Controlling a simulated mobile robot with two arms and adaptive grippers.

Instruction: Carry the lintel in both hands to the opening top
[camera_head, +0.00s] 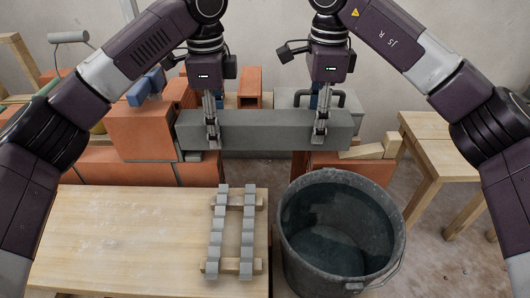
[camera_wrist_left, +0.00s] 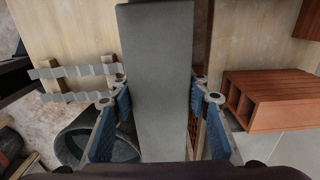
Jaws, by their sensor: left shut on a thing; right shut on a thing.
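The grey lintel (camera_head: 265,130) is a long bar lying level across the picture in the head view. My left gripper (camera_head: 212,143) is shut on it near its left end. My right gripper (camera_head: 319,143) is shut on it near its right end. In the left wrist view the lintel (camera_wrist_left: 158,80) runs between the blue-padded fingers of my left gripper (camera_wrist_left: 160,125). Orange brickwork (camera_head: 145,130) stands at the left, and lower brickwork (camera_head: 350,165) is behind the bucket at the right. I cannot tell whether the lintel touches the brickwork beneath it.
A wooden table (camera_head: 120,235) fills the front left, with a rack of grey strips (camera_head: 217,240) on it. A dark bucket (camera_head: 395,250) stands at front right. A wooden stool (camera_head: 440,155) is at the right. Hollow orange bricks (camera_wrist_left: 270,100) show in the wrist view.

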